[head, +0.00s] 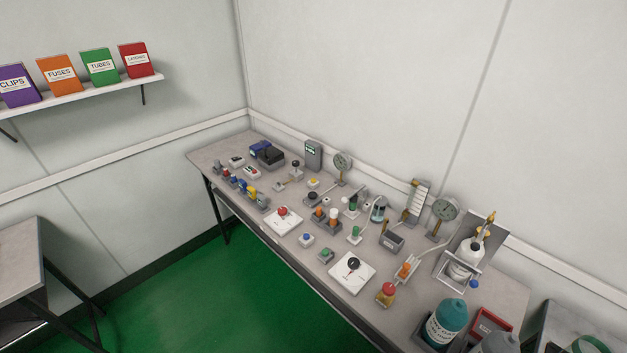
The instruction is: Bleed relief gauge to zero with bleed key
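Two round dial gauges stand on posts along the back of the workbench. One gauge (342,161) is near the far end. The other gauge (445,209) is closer, left of a grey holder with a white bottle. I cannot tell which is the relief gauge, and the needle readings are too small to make out. No part is clearly recognisable as the bleed key. Neither of my grippers is in view.
The long workbench (208,155) is crowded with small switches, knobs and buttons. A white bottle (467,259) and a teal bottle (446,324) stand at its near end. A shelf (75,98) with coloured boxes hangs at left. Green floor (210,300) is open before the bench.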

